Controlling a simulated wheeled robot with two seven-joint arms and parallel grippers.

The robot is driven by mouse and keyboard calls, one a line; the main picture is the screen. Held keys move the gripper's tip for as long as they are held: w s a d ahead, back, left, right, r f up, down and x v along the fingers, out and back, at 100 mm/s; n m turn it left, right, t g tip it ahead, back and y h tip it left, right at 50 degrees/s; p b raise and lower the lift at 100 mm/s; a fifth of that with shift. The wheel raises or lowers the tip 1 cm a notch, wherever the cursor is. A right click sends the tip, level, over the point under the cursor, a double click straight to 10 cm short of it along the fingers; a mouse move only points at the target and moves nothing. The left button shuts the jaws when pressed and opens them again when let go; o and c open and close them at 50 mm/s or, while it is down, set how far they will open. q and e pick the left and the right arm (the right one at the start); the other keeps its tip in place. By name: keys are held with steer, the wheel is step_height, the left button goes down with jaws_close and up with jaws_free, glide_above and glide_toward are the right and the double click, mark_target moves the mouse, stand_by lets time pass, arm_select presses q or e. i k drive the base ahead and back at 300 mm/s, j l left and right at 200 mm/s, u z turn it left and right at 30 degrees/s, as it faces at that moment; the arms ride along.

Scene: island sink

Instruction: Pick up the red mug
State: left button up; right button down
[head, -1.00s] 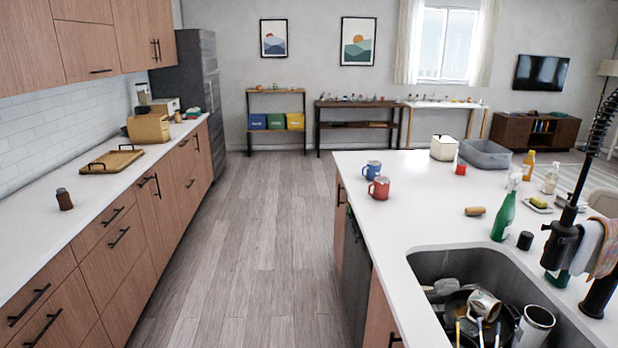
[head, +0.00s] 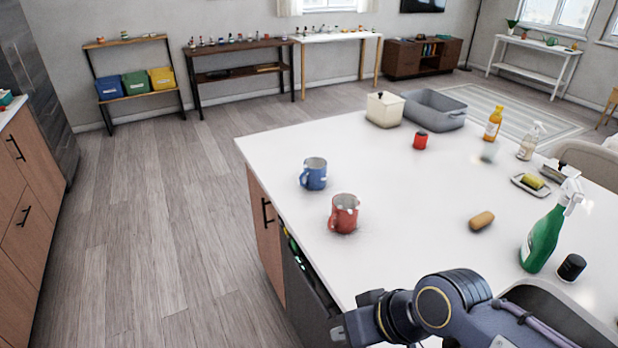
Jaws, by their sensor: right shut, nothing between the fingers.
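The red mug (head: 344,213) stands upright on the white island top, near its left edge. Its handle is on its left side and its open rim faces up. My right gripper (head: 350,322) comes in at the bottom, over the near left edge of the island. It is shut and empty, nearer to me than the red mug and apart from it. My left gripper is not in view.
A blue mug (head: 314,174) stands just behind and left of the red mug. A brown roll-shaped item (head: 482,221), a green spray bottle (head: 543,238) and a black cup (head: 571,267) are to the right. The sink edge (head: 560,291) is at lower right.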

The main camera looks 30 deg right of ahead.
mark_target(341, 217)
steer(key=i+z, duration=0.1)
steer(key=i, duration=0.65)
steer(key=i+j+z, duration=0.1)
steer(key=i, duration=0.6)
steer(key=i+j, duration=0.2)
steer(key=i, duration=0.5)
steer(key=i+z, duration=0.2)
steer(key=z, duration=4.3)
